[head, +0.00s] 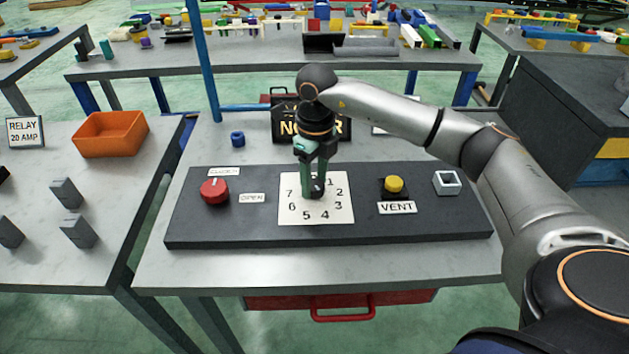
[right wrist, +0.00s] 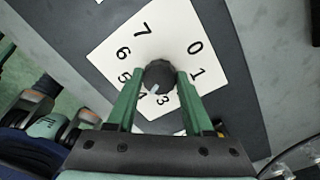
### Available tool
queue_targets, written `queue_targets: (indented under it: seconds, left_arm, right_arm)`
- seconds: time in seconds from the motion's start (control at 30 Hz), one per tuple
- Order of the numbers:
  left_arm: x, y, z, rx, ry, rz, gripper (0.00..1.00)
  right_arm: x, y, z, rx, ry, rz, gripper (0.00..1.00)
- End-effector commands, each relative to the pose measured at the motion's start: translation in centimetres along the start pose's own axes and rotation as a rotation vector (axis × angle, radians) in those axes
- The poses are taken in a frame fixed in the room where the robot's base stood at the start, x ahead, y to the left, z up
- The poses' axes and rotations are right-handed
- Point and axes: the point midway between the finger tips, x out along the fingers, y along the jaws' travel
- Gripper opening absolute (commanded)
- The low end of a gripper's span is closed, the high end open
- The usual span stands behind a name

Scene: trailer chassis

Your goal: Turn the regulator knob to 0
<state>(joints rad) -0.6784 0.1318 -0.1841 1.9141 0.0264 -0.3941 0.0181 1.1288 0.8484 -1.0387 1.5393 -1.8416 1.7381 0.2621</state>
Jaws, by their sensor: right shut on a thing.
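The regulator knob (head: 318,188) is dark and round, at the middle of a white dial card (head: 290,212) on the dark panel. In the right wrist view the knob (right wrist: 158,73) has a short white pointer mark aimed toward the 3 and 4 side of the card (right wrist: 165,45). The 0 is on the opposite, upper-right side there. My right gripper (head: 313,188) reaches down from above and is shut on the knob, with a green finger on each side. The right wrist view shows the same grip (right wrist: 158,90). The 2 is hidden there. My left gripper is not in view.
The panel (head: 400,222) also carries a red knob (head: 214,191) with CLOSED and OPEN labels, a yellow VENT button (head: 394,184) and a white square socket (head: 446,182). A black sign (head: 284,128) stands behind. An orange bin (head: 110,133) sits on the left table.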

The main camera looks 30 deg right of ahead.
Motion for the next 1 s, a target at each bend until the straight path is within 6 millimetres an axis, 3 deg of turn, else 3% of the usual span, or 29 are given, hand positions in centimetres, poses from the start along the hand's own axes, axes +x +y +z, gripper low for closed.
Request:
queue_targets:
  seconds: [1.0]
  left_arm:
    - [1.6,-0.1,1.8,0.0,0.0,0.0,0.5]
  right_arm:
    - [-0.1,0.2,0.0,-0.963,0.022,-0.003,0.0]
